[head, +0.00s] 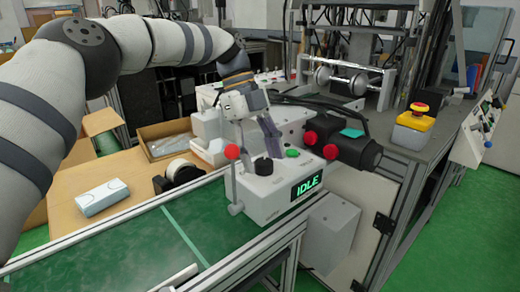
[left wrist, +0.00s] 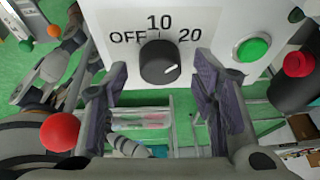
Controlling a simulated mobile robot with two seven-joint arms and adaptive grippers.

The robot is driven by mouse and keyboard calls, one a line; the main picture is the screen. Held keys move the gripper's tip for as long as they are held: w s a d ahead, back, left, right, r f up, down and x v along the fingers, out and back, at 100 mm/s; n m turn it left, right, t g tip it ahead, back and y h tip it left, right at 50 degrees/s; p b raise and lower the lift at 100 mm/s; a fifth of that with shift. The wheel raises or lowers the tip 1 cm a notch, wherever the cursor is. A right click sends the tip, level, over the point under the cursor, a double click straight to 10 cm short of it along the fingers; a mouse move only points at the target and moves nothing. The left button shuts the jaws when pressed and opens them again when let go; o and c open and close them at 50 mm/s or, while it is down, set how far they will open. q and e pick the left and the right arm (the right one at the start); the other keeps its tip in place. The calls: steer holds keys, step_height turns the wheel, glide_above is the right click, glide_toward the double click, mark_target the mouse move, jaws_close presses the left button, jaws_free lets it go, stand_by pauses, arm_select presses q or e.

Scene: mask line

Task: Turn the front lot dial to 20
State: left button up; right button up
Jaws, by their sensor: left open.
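The dial is a round black knob (head: 264,166) on top of a white control box (head: 270,195) whose screen reads IDLE. The left wrist view shows the dial (left wrist: 159,63) with the labels OFF, 10 and 20 around it. A small pale mark shows at the knob's lower right; I cannot tell which setting it means. My left gripper (head: 256,137) is above the box, pointing down towards the dial. Its dark fingers (left wrist: 161,72) are open, one to each side of the knob in the left wrist view, apparently not touching it. My right gripper is not in view.
A green button (head: 292,153) and a red-ball lever (head: 231,152) flank the dial. Dark equipment with red knobs (head: 331,151) stands close on the right. A tape roll (head: 181,170) and white box (head: 102,197) lie left. The green belt in front is mostly clear.

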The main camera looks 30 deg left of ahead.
arm_select(q)
steer(key=v, duration=0.7)
